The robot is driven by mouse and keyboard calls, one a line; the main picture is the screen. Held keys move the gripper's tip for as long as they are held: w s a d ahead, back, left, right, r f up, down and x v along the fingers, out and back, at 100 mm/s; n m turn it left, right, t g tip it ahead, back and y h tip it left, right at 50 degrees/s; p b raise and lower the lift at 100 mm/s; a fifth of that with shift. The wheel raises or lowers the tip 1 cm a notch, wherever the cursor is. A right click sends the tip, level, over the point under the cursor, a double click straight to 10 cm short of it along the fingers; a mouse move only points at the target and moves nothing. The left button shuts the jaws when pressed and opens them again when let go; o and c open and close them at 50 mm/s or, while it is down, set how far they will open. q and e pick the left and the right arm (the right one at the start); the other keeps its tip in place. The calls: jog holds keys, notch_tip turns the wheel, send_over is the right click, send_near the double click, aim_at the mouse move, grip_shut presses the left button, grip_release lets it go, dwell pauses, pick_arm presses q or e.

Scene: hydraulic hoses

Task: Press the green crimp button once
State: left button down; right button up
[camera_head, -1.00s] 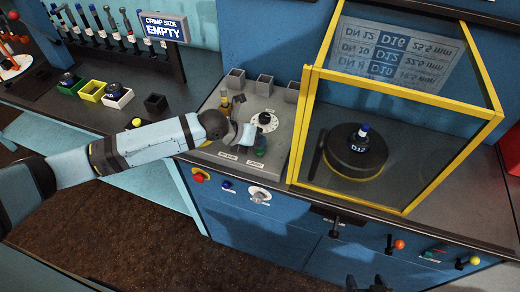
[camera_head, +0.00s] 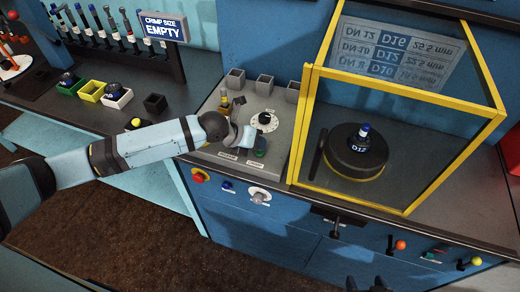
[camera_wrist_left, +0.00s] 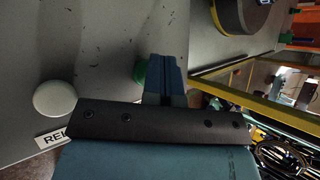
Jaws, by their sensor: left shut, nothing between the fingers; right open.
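The green crimp button (camera_head: 260,153) is on the grey sloped panel, above the "CRIMP" label, to the right of my left gripper (camera_head: 246,147). In the left wrist view the green button (camera_wrist_left: 139,72) shows just left of the shut blue fingers (camera_wrist_left: 166,65) and is partly hidden by them. The fingers hold nothing. I cannot tell whether they touch the button. My right gripper (camera_head: 369,285) is only partly in view at the bottom edge, open and away from the panel.
A round white dial (camera_head: 264,121) sits behind the button. A white button (camera_wrist_left: 54,98) stands beside a partly hidden label in the wrist view. A yellow-framed clear guard (camera_head: 298,140) stands close on the right. The sign (camera_head: 163,27) reads "CRIMP SIZE EMPTY".

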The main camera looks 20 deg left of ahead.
pick_arm(q)
jog(key=shift+r+p, duration=0.6)
jog(key=shift+r, duration=0.25)
jog(key=shift+r+p, duration=1.75)
jog(key=shift+r, duration=0.75)
